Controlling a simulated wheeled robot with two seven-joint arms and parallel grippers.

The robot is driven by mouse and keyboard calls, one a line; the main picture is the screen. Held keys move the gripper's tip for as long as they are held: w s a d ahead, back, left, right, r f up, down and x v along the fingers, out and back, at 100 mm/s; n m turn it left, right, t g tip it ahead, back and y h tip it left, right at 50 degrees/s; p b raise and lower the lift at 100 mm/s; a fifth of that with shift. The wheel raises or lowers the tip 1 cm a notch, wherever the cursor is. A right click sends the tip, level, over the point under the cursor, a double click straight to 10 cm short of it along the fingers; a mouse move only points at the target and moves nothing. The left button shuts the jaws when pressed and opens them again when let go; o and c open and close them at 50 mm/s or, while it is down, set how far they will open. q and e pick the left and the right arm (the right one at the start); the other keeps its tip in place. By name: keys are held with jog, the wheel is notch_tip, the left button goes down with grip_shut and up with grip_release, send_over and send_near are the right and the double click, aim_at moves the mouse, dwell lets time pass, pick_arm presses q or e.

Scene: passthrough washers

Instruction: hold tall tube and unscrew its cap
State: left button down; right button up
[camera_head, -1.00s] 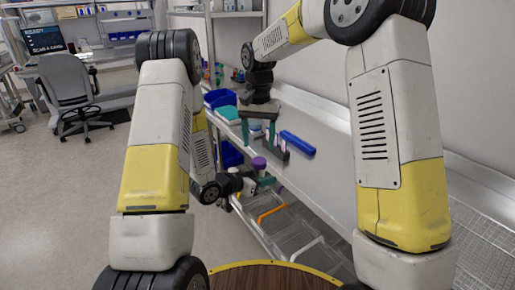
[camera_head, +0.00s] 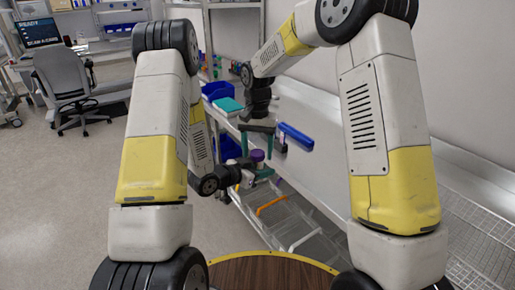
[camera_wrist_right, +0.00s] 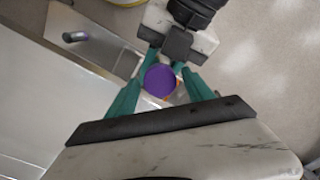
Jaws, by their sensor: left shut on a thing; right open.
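A tube with a purple cap (camera_head: 257,155) stands in front of the bench; its body is mostly hidden. My left gripper (camera_head: 262,173) is shut on the tube below the cap, reaching in from the left. My right gripper (camera_head: 258,150) is above, pointing down, with its green fingers open on either side of the cap. In the right wrist view the round purple cap (camera_wrist_right: 160,81) lies between the open fingers of my right gripper (camera_wrist_right: 164,78), with a gap on the right side. The left gripper's fingers show behind the cap there.
Blue bins (camera_head: 215,91) and a teal box (camera_head: 229,106) sit farther back.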

jog(key=c, duration=1.3)
jog(key=o, duration=1.4)
